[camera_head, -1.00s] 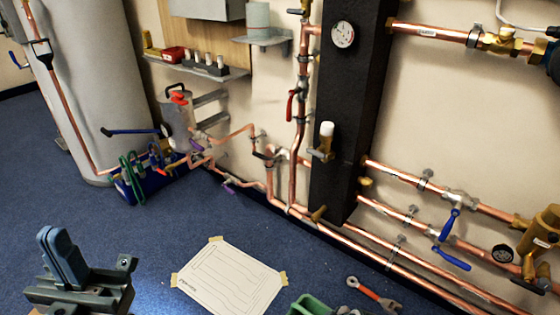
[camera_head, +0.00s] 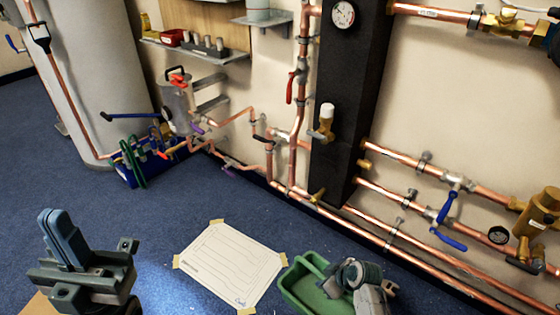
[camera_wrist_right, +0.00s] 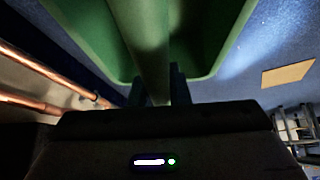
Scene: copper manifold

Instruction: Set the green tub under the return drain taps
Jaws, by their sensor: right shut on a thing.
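The green tub (camera_head: 300,287) is at the bottom of the head view, right of the taped paper sheet. My right gripper (camera_head: 350,272) is at the tub's right side. In the right wrist view, its fingers (camera_wrist_right: 155,88) are shut on a green bar or wall of the tub (camera_wrist_right: 205,55). I cannot tell whether the tub touches the floor. Small purple-handled taps (camera_head: 197,128) (camera_head: 228,170) sit on the low copper pipes at the wall; I cannot tell if these are the return drain taps. My left gripper (camera_head: 60,240) is shut and empty at lower left.
The taped paper sheet (camera_head: 230,264) lies on the blue carpet. A blue crate (camera_head: 145,172) stands by the white cylinder (camera_head: 85,75). Copper pipes (camera_head: 375,238) run low along the wall. Blue carpet is open between the sheet and the crate.

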